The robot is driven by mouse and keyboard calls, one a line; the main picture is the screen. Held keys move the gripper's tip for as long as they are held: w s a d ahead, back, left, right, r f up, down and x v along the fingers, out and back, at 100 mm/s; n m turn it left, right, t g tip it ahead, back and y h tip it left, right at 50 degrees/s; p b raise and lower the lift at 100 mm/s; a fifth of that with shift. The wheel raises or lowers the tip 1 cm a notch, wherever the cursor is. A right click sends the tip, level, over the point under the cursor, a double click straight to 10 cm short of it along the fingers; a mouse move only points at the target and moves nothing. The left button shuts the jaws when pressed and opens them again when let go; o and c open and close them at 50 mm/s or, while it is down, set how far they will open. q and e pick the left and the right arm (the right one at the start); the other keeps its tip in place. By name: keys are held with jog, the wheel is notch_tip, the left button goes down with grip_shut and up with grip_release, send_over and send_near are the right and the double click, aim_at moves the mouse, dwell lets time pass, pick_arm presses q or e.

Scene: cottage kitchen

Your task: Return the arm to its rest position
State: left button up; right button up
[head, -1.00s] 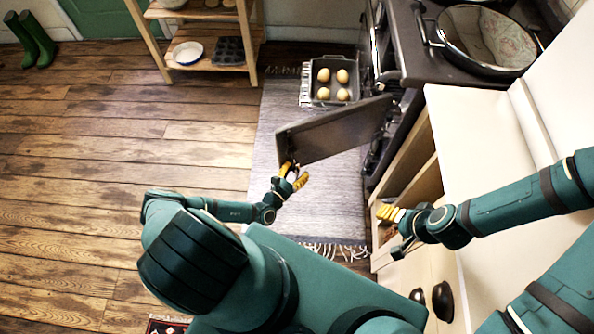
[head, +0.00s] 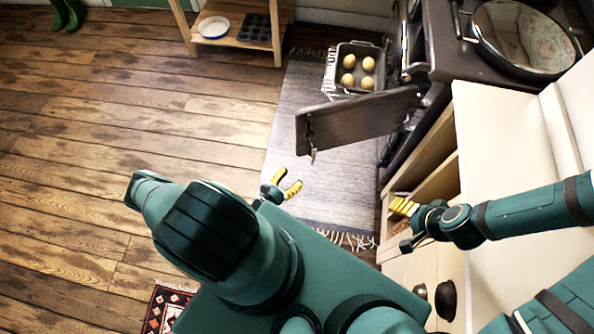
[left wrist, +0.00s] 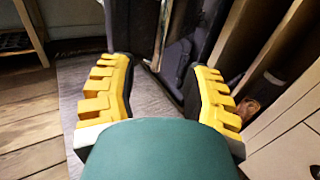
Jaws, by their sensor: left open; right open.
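My left gripper (head: 287,190) is open and empty in the head view, over the rug and just below the open oven door. Its yellow fingers stand wide apart in the left wrist view (left wrist: 160,95), with nothing between them. My left forearm is mostly hidden behind my own arm and body. My right gripper (head: 403,207) is at the cabinet front on the right, beside the cream counter. Its yellow fingers hold nothing that I can see. The dark oven door (head: 355,122) hangs open, apart from the left gripper.
A pan with several round buns (head: 357,70) sits beyond the door. The stove (head: 470,60) and cream counter (head: 505,150) line the right. A wooden shelf (head: 235,38) stands at the back, with green boots (head: 68,14) far left. The wooden floor (head: 120,110) at left is clear.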

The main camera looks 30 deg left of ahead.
pick_arm(q)
jog(key=shift+s, duration=0.1)
dwell(0.5)
jog(key=s+d+r+m+g+h, duration=0.3)
jog(key=d+r+m+g+h, duration=0.15)
jog(key=d+m+g, duration=0.45)
jog(key=s+d+r+m+g+h, duration=0.3)
jog(key=d+m+g+h, duration=0.35)
jog(key=m+g, duration=0.35)
jog(key=w+r+m+t+y, duration=0.1)
jog(key=w+r+m+y, duration=0.2)
jog(key=r+m+y, duration=0.2)
jog(key=w+r+m+t+y, duration=0.2)
jog(key=w+r+m+y, duration=0.1)
jog(key=r+m, duration=0.5)
jog(key=shift+w+m+y, duration=0.25)
jog(key=shift+m+y, duration=0.05)
jog(key=shift+y, duration=0.6)
